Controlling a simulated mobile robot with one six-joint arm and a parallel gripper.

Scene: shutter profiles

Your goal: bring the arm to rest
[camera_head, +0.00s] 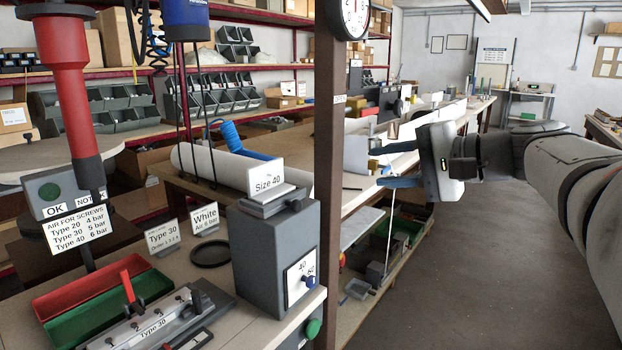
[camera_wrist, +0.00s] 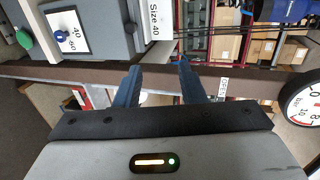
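My gripper (camera_head: 376,166) is held out in the air at the right of the head view, over the aisle side of the benches. Its two blue fingers point left and stand apart, with nothing between them. The wrist view also shows the gripper (camera_wrist: 158,66) with both fingers spread and empty. My arm reaches in from the right edge of the head view. The fingers appear apart from the brown post, though the exact gap is hard to tell.
A brown post (camera_head: 328,200) with a gauge (camera_head: 351,15) stands left of the gripper. A grey Size 40 box (camera_head: 270,240) stands on the near bench. A red screwdriver (camera_head: 65,75) hangs at left. The floor (camera_head: 460,280) below the arm is clear.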

